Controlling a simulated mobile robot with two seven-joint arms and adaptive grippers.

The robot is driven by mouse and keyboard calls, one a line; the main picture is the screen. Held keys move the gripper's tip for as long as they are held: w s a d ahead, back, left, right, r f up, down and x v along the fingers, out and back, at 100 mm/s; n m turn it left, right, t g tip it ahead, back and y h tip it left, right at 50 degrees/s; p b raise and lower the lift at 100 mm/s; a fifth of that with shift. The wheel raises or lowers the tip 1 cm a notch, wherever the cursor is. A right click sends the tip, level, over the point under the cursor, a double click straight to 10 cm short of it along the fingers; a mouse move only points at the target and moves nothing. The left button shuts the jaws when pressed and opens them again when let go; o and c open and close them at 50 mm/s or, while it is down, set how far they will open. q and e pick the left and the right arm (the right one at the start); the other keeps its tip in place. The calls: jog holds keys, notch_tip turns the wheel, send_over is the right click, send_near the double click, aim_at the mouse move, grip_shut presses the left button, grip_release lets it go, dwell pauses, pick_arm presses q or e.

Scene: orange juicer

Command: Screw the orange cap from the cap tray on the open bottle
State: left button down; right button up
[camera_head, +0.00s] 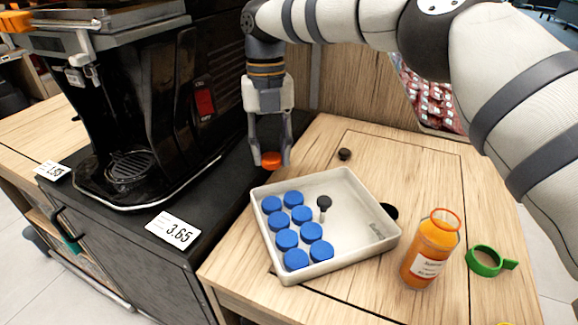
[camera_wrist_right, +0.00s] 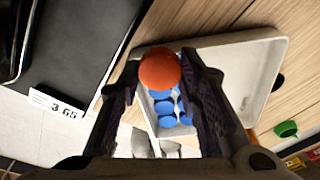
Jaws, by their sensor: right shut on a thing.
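My right gripper (camera_head: 270,153) is shut on an orange cap (camera_head: 271,160) and holds it above the back left corner of the cap tray. The cap also shows between the fingers in the right wrist view (camera_wrist_right: 160,70). My left gripper is not in view.
A black juicer (camera_head: 140,100) stands on a dark counter at the left. A green ring-shaped item with a handle (camera_head: 487,261) lies right of the bottle. A small black knob (camera_head: 344,154) is behind the tray. The wooden top between tray and bottle is narrow.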

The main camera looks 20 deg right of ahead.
jog(key=shift+w+a+r, duration=0.15)
